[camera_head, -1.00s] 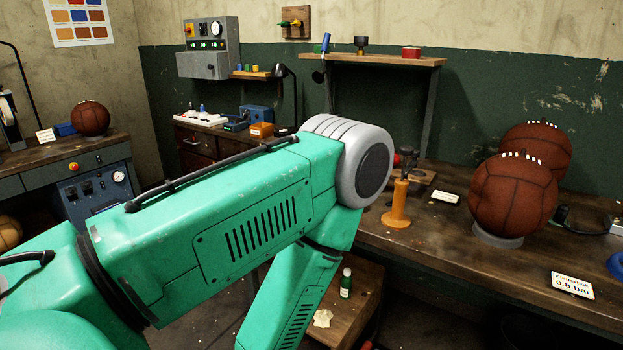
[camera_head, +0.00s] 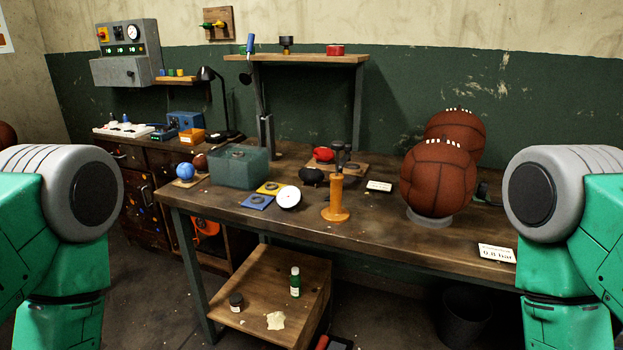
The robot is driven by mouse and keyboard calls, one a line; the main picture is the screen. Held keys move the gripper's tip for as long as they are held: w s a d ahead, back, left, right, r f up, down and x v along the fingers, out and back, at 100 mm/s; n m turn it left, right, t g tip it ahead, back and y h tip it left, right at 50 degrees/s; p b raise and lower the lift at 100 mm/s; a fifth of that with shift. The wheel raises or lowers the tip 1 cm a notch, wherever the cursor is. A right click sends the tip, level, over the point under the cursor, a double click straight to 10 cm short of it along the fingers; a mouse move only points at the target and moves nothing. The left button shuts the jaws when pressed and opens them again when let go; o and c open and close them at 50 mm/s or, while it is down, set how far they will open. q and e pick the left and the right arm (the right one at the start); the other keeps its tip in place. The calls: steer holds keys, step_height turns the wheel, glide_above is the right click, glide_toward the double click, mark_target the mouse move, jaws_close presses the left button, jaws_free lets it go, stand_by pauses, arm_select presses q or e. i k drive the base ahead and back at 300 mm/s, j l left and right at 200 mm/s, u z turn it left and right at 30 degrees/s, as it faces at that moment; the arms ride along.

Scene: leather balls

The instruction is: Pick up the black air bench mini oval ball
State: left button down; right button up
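A small black oval ball (camera_head: 312,177) lies on the wooden bench (camera_head: 290,222), just left of the orange stand (camera_head: 336,198). A red oval ball (camera_head: 323,154) sits right behind it, near a small wooden board. My two green arms with grey joints stand at the left and right edges of the head view. Neither gripper shows; both are outside the picture.
Two big brown leather balls (camera_head: 438,183) stand on the bench at the right. A teal box (camera_head: 239,166), a round white gauge (camera_head: 288,197) and a small card (camera_head: 379,185) are near the black ball. A lower shelf (camera_head: 270,290) holds bottles.

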mark_target(313, 175)
steer(key=i+j+z, duration=0.35)
steer(key=i+j, duration=0.85)
steer(key=i, duration=0.1)
